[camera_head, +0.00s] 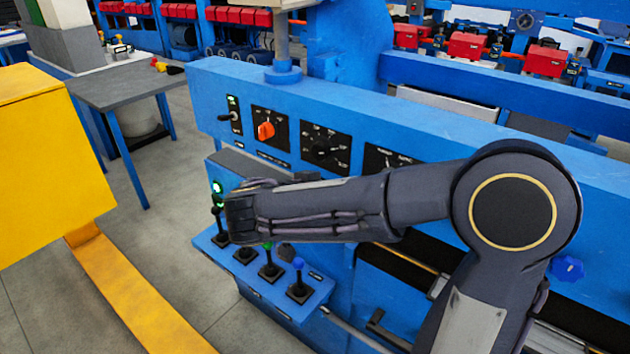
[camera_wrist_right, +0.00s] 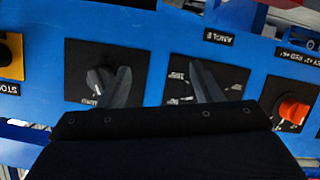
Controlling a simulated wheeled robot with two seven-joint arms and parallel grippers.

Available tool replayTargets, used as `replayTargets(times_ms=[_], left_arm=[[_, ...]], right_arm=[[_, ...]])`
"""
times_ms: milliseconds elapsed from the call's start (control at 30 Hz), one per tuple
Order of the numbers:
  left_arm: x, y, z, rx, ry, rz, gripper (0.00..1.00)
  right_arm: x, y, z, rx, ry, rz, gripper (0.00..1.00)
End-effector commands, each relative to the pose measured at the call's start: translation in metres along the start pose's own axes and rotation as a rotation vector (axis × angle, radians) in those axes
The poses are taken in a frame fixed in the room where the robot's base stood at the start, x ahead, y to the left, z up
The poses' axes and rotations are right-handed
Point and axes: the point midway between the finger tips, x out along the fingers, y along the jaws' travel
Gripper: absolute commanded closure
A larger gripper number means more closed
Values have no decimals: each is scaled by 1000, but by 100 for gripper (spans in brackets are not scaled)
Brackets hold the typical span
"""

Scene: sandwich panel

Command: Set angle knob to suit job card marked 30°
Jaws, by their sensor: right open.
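The angle knob (camera_head: 321,150) is a black knob on a black dial plate with white marks, right of the orange knob in the head view. I cannot read its setting. In the right wrist view its plate (camera_wrist_right: 236,78) sits by the upside-down "ANGLE" label, and a finger hides the knob. My right gripper (camera_wrist_right: 158,78) is open, its two grey fingers spread across the angle plate and the neighbouring plate. My right arm hides the gripper in the head view. My left gripper is not in view. I cannot make out a job card.
An orange knob (camera_head: 265,131) and a toggle switch (camera_head: 235,116) are left of the angle knob. Another dial (camera_head: 385,160) is to its right, partly behind my arm. Levers (camera_head: 270,262) stand below. A yellow block (camera_head: 50,160) and grey table (camera_head: 125,88) are at left.

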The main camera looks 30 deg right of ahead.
Motion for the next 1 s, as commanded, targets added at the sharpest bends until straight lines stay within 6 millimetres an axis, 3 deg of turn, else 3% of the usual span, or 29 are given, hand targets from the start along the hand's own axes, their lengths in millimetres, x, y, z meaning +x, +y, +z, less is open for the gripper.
replayTargets(times_ms=[33, 100, 233, 367, 733, 1000], left_arm=[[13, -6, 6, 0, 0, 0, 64], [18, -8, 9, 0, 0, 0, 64], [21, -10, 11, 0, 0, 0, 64], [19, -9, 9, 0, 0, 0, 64], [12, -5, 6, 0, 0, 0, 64], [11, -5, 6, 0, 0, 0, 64]], right_arm=[[-7, -25, 0, 72, 105, -12, 41], [-20, -44, -12, 181, 225, -35, 41], [-35, -63, -25, 301, 344, -75, 41], [-28, -66, -34, 331, 368, -82, 41], [24, -66, -54, 327, 366, -82, 41], [33, -67, -56, 327, 365, -84, 41]])
